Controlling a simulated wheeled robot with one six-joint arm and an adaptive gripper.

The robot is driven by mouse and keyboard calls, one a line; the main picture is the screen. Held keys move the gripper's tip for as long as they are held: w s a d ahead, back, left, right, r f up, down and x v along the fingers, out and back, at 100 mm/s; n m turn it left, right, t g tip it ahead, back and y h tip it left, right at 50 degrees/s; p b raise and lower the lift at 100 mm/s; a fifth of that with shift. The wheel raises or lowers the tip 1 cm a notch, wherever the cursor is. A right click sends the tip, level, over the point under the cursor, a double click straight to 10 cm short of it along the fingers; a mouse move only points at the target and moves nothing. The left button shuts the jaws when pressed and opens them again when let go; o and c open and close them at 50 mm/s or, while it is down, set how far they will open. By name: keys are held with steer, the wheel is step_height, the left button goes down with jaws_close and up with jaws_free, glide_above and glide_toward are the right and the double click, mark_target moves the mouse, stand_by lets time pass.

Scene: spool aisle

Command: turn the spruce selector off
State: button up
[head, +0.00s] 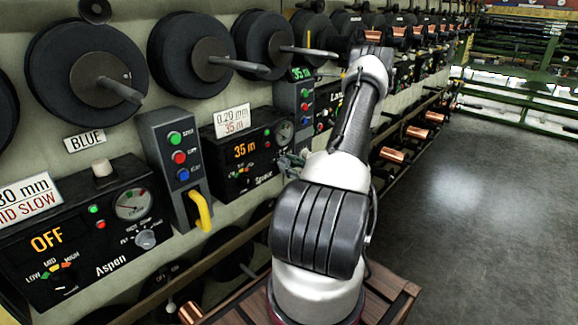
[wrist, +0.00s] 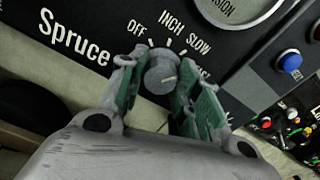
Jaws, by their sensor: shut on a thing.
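The Spruce control box (head: 226,178) is black, on the wall left of my arm, and its display reads 35 m in orange. In the wrist view its selector (wrist: 160,75) is a round grey knob below the labels OFF, INCH and SLOW; another label at the right is partly hidden by a finger. A pale mark on the knob points to the right, away from OFF. My gripper (wrist: 163,82) is shut on the knob, with one green-padded finger on each side. In the head view my gripper (head: 291,160) is small and partly hidden by my arm.
The Aspan box (head: 120,262), reading OFF, is at the left. A grey button post (head: 160,140) with a yellow hook (head: 201,212) stands between the boxes. Black spools (head: 185,50) stick out above. Copper spools (head: 418,133) lie low along the wall. The floor at right is clear.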

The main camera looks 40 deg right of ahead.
steer(key=n, duration=0.4)
steer(key=shift+n, duration=0.3)
steer(key=n, duration=0.4)
steer(key=shift+n, duration=0.3)
steer(key=n, duration=0.4)
steer(key=shift+n, duration=2.5)
steer(key=o, duration=1)
steer(key=shift+o, duration=0.2)
steer(key=s+d, duration=0.1)
steer(key=s, duration=1.1)
